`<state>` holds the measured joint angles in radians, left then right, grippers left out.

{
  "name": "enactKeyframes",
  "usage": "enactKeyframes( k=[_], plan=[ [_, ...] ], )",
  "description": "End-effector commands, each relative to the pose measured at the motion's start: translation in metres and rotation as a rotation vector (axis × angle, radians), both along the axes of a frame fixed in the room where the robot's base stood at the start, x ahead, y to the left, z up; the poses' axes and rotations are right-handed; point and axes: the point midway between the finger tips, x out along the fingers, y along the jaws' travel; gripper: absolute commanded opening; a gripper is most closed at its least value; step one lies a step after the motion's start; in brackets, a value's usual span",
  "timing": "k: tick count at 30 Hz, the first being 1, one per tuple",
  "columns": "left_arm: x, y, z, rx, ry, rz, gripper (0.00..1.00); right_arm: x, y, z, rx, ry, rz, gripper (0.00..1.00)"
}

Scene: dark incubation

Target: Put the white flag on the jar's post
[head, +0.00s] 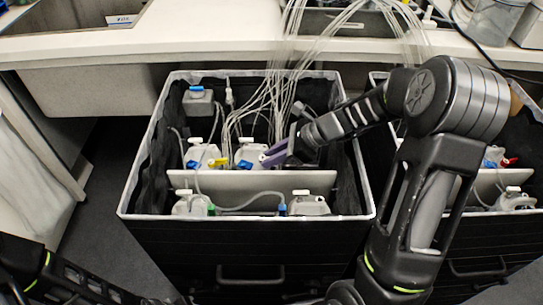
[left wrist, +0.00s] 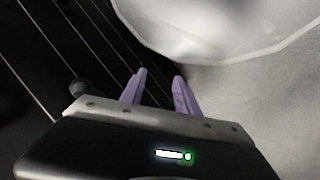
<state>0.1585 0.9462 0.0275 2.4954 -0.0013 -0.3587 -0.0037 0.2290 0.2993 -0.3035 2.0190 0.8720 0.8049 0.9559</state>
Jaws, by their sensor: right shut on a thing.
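My right gripper (head: 274,154) has purple fingers and reaches into the near-left black crate (head: 245,215), beside the white jar (head: 250,152) in its back half. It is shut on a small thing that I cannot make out. I cannot pick out the white flag or the post for certain. Another white jar (head: 203,153) stands to the left, with blue and yellow clips near both. My left gripper (left wrist: 157,92) is open and empty, its purple fingers apart, in the left wrist view. In the head view only my left arm shows, low at the left.
A pale divider (head: 310,181) crosses the crate, with more jars (head: 308,203) in front of it. Clear tubes (head: 270,85) hang into the crate from the bench. A second crate (head: 485,230) stands at the right. Floor (head: 110,190) shows at the left.

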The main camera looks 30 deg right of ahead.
Motion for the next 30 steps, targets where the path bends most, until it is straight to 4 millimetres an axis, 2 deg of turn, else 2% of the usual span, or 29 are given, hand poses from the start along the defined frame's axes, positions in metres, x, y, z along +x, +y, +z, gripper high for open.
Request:
enactKeyframes(
  k=[1, 4, 5, 14, 23, 26, 30],
  plan=[
    [0.000, 0.000, -0.003, 0.000, 0.000, 0.000, 0.38, -0.008, -0.002, -0.015, 0.007, 0.031, -0.013, 0.00],
    [0.000, 0.000, -0.004, 0.000, 0.000, 0.000, 0.38, -0.008, -0.003, -0.016, 0.006, 0.030, -0.014, 0.00],
    [0.000, 0.000, -0.004, 0.000, 0.000, 0.000, 0.38, -0.008, -0.003, -0.016, 0.006, 0.030, -0.014, 0.20],
    [0.000, 0.000, -0.004, 0.000, 0.000, 0.000, 0.38, -0.008, -0.003, -0.016, 0.005, 0.030, -0.015, 0.45],
    [0.000, 0.000, -0.003, 0.000, 0.000, 0.000, 0.38, -0.009, -0.005, -0.013, 0.004, 0.028, -0.018, 0.45],
    [0.000, 0.000, 0.000, 0.000, 0.000, 0.000, 0.38, -0.012, -0.009, -0.005, 0.003, 0.025, -0.017, 0.45],
    [0.000, 0.000, 0.006, 0.000, 0.000, 0.000, 0.38, -0.018, -0.021, 0.015, -0.001, 0.015, -0.016, 0.45]
  ],
)
